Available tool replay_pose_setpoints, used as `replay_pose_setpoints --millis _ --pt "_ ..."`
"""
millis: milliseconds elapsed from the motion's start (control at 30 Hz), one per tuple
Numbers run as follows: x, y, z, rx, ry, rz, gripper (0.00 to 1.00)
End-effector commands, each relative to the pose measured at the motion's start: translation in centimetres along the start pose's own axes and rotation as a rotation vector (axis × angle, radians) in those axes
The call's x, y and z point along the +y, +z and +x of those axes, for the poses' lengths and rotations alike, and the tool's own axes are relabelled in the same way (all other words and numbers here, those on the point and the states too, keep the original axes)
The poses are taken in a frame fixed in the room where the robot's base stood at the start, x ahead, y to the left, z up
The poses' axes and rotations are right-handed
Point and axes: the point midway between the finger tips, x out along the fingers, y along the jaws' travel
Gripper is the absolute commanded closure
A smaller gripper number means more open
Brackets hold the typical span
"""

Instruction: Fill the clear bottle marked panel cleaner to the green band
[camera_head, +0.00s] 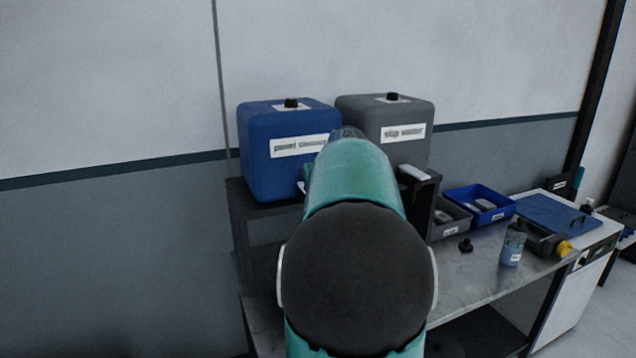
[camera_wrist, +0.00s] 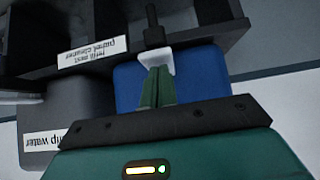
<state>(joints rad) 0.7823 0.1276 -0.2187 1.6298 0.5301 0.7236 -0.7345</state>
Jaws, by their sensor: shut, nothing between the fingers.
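The blue container (camera_head: 290,150) labelled panel cleaner stands on a dark shelf unit; it also shows in the wrist view (camera_wrist: 128,88). My gripper (camera_wrist: 158,72) is shut and empty, its green fingertips at the white tap lever (camera_wrist: 157,58) in front of the blue container; whether they touch cannot be told. A dark stem lies beyond the lever. A small bottle (camera_head: 513,243) with bluish contents stands on the bench at the right; its label is too small to read and no green band can be made out. My arm hides the tap area in the head view.
A grey container (camera_head: 385,127) labelled slip water stands right of the blue one. The bench (camera_head: 470,279) holds a black cap (camera_head: 465,245), a grey tray (camera_head: 447,219), a blue tray (camera_head: 481,206) and a yellow-capped item (camera_head: 546,241). The bench's front middle is clear.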

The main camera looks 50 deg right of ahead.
Motion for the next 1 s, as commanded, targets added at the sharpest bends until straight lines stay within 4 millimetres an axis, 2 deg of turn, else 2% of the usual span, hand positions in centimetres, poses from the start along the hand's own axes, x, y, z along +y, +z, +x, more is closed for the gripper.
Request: replay_pose_setpoints --millis 167,333,1000 --pt "0.0 0.1 0.1 -0.001 -0.001 0.0 1.0" --pt "-0.1 1.8 0.8 -0.003 -0.002 0.002 1.0" --pt "0.0 1.6 0.7 -0.002 -0.001 0.0 1.0"
